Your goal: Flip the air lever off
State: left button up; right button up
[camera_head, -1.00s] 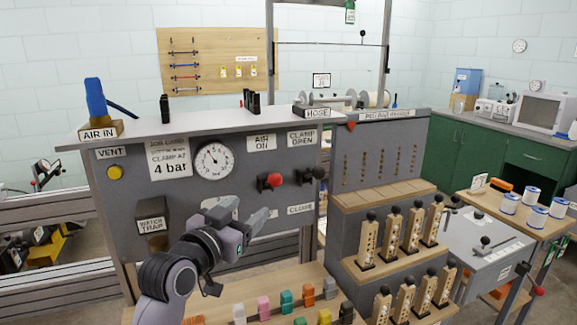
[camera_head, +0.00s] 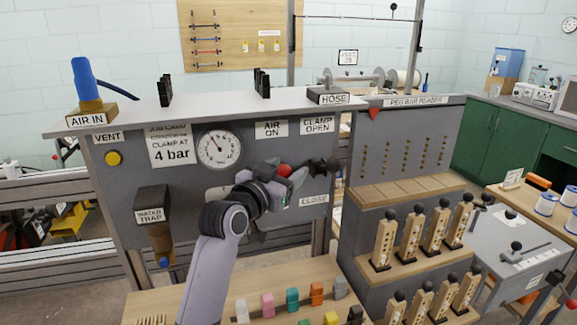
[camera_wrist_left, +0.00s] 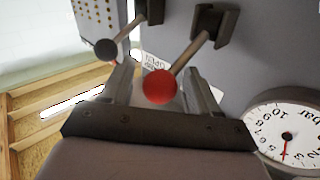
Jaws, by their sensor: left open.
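The air lever has a red ball knob (camera_head: 284,170) and sits on the grey panel below the AIR ON label (camera_head: 270,128). In the left wrist view the red knob (camera_wrist_left: 160,86) lies between my open left fingers, its rod running up right to a dark bracket. My left gripper (camera_head: 292,182) is at the lever in the head view and hides part of it; the gripper also shows in the left wrist view (camera_wrist_left: 162,92). I cannot tell whether the fingers touch the knob. My right gripper is not in view.
A black-knobbed clamp lever (camera_head: 328,166) is close to the right of the red knob; it also shows in the left wrist view (camera_wrist_left: 107,49). The pressure gauge (camera_head: 219,148) is up left. Wooden pegs (camera_head: 384,240) stand on the right rack.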

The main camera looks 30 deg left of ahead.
pick_arm(q)
jog(key=shift+w, duration=0.7)
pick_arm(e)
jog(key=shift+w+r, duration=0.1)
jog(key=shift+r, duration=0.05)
pick_arm(q)
grip_shut()
jog(key=shift+f, duration=0.1)
